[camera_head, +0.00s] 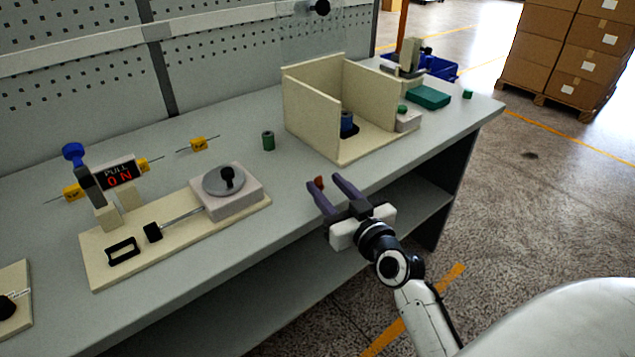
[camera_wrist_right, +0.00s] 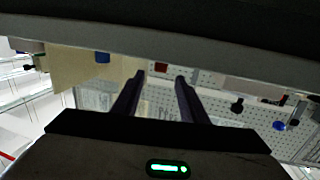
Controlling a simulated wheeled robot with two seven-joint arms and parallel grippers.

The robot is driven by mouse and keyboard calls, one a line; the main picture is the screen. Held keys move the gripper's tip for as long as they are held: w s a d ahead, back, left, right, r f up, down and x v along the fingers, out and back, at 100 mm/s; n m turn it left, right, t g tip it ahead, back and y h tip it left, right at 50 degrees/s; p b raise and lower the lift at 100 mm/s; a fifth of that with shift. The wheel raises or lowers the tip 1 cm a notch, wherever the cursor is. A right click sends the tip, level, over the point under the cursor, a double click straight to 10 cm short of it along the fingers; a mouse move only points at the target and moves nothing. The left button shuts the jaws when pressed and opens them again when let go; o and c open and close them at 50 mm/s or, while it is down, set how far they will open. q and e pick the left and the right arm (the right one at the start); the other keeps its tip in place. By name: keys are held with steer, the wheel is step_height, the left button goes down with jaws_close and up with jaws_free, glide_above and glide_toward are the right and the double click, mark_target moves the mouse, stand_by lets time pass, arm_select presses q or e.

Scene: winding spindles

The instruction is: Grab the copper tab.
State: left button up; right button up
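The copper tab (camera_head: 319,182) is a small reddish-brown piece near the front edge of the workbench. It also shows in the right wrist view as a dark red block (camera_wrist_right: 161,67). My right gripper (camera_head: 327,183) is open, with its two purple fingers apart. In the head view the tab appears between the fingertips, close to the left one. In the right wrist view it appears just beyond the open fingertips (camera_wrist_right: 159,76), roughly centred between them. I see no finger clearly touching it. My left gripper is not in view.
A beige open box (camera_head: 310,105) with a blue-topped spool (camera_head: 347,122) stands behind the gripper. A green cylinder (camera_head: 268,141) stands left of it. Bench surface around the tab is clear.

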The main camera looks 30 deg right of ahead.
mark_target(319, 179)
steer(key=w, duration=0.5)
steer(key=shift+d+f, duration=0.3)
steer(key=shift+f, duration=0.1)
jaws_close()
